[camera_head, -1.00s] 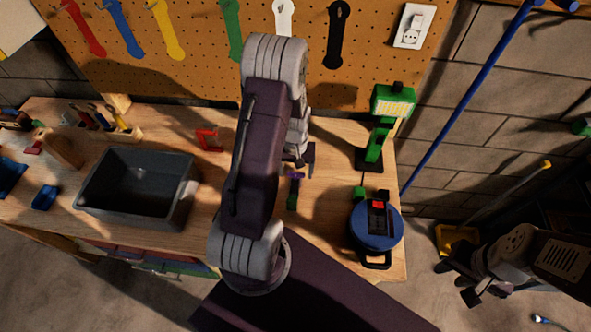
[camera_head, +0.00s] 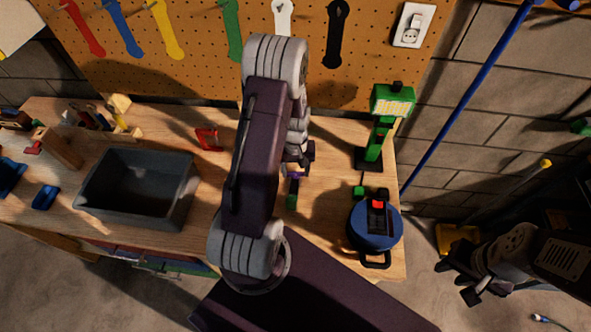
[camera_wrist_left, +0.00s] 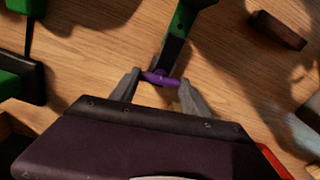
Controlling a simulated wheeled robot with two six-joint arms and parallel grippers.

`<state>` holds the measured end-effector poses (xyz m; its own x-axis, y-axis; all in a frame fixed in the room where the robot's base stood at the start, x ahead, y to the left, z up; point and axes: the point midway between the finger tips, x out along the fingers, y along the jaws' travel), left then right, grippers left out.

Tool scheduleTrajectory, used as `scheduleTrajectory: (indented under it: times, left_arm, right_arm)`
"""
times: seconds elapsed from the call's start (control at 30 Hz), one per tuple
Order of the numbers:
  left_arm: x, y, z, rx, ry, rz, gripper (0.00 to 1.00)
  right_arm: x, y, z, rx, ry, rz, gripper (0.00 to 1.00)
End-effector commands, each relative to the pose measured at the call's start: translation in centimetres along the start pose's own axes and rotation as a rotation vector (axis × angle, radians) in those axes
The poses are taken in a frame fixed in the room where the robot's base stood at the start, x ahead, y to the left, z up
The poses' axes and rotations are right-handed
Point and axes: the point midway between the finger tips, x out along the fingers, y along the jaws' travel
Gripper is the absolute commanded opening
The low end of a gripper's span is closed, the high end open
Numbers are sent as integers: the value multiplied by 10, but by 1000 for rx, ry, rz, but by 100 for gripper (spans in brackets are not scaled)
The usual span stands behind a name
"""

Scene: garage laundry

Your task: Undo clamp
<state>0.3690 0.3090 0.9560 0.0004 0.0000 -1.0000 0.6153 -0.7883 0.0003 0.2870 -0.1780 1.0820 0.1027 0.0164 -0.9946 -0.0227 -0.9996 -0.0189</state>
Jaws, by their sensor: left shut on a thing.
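The clamp (camera_head: 291,201), a dark bar with green parts and a purple handle, lies on the workbench in front of my left arm. In the left wrist view the clamp (camera_wrist_left: 173,50) runs up and away from the fingers. My left gripper (camera_head: 295,168) is over the bench, and its wrist hides part of the clamp in the head view. In the left wrist view the gripper (camera_wrist_left: 160,77) is shut on the purple handle, with one finger at each end. My right gripper (camera_head: 459,282) is open and empty, off the bench at lower right.
A pegboard rises behind.

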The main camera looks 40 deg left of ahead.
Motion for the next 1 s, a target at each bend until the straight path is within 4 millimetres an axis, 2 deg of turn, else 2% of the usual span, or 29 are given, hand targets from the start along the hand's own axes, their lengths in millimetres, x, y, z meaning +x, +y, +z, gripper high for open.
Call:
scheduleTrajectory:
  times: [1.0]
  left_arm:
    - [2, 0, 3, -948, -7, -6, 14]
  right_arm:
    - [-5, 0, 0, 0, 0, 0, 36]
